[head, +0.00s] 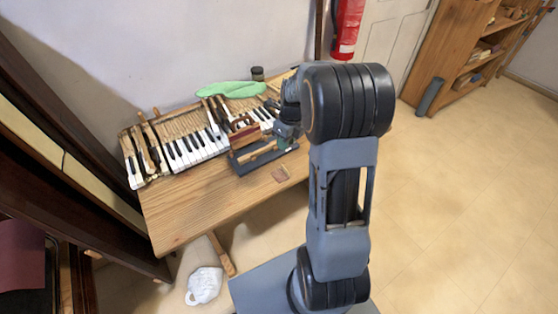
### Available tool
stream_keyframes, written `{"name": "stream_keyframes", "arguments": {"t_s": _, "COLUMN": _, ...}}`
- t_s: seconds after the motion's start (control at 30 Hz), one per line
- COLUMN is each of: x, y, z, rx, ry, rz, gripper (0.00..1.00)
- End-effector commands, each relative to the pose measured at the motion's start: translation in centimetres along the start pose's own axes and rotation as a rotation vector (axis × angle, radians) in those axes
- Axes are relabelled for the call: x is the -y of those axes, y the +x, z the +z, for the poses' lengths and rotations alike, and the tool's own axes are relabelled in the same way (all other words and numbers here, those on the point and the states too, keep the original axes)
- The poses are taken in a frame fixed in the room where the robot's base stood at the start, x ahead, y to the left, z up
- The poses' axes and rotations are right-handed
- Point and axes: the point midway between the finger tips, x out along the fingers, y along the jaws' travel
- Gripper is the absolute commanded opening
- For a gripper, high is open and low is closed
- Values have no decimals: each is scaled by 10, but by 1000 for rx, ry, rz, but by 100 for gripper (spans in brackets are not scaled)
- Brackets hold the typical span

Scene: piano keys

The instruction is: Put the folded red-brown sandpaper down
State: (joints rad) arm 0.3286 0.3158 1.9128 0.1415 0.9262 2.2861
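A small flat red-brown piece that looks like the folded sandpaper (280,173) lies on the wooden table (195,212), near its front edge. It is small in view, and I cannot make out its fold. My gripper (284,138) is over the table, above and behind this piece and apart from it, by the right end of a dark tool tray (240,167). Its fingers are small and partly hidden, so I cannot tell whether they are open or shut. A dark red-brown block-like thing (243,137) stands at the tray's back, left of my gripper.
Piano keys (195,149) with wooden action parts lie along the back of the table. A green cloth (231,89) and a dark jar (257,74) are behind them. The table's front left is clear.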

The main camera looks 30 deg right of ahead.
Motion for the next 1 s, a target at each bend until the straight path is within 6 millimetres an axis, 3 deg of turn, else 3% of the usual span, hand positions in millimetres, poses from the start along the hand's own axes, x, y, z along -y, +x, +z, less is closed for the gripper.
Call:
{"name": "stream_keyframes", "arguments": {"t_s": 0.1, "x": -35, "y": -33, "z": -4, "rx": 20, "ry": -417, "rz": -56, "gripper": 27}}
{"name": "stream_keyframes", "arguments": {"t_s": 0.3, "x": -98, "y": -73, "z": -25, "rx": 1, "ry": -1254, "rz": -172, "gripper": 27}}
{"name": "stream_keyframes", "arguments": {"t_s": 0.5, "x": -145, "y": -92, "z": -54, "rx": -78, "ry": -1975, "rz": -285, "gripper": 27}}
{"name": "stream_keyframes", "arguments": {"t_s": 0.6, "x": -160, "y": -96, "z": -67, "rx": -129, "ry": -2248, "rz": -328, "gripper": 27}}
{"name": "stream_keyframes", "arguments": {"t_s": 0.8, "x": -178, "y": -97, "z": -83, "rx": -211, "ry": -2586, "rz": -380, "gripper": 27}}
{"name": "stream_keyframes", "arguments": {"t_s": 1.0, "x": -183, "y": -97, "z": -87, "rx": -242, "ry": -2693, "rz": -395, "gripper": 27}}
